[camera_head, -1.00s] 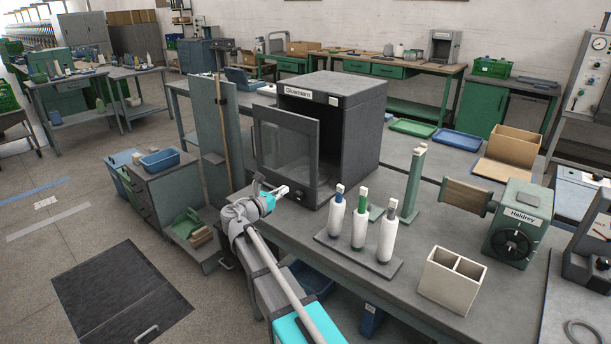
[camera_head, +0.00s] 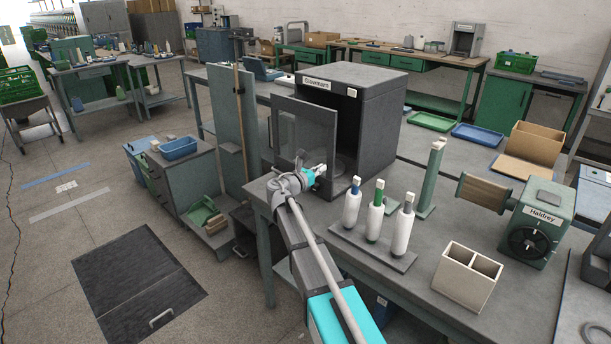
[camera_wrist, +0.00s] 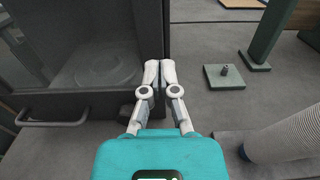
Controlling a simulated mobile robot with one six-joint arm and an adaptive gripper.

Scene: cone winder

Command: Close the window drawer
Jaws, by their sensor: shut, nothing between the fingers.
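The window drawer (camera_head: 306,137) is a dark-framed clear panel standing out from the front of the dark grey Glowmann cabinet (camera_head: 378,112). Part of the dark opening shows to its right. In the wrist view the window panel (camera_wrist: 85,50) fills the upper left, with a bar handle (camera_wrist: 52,122) low on it and a round plate seen through the pane. My gripper (camera_head: 320,169) is at the panel's lower right. In the wrist view my gripper (camera_wrist: 160,66) is shut and empty, its fingertips close to the panel's right edge. I cannot tell whether they touch.
In the wrist view a ribbed white cylinder (camera_wrist: 285,137) is at lower right. A tall green panel (camera_head: 229,128) stands left.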

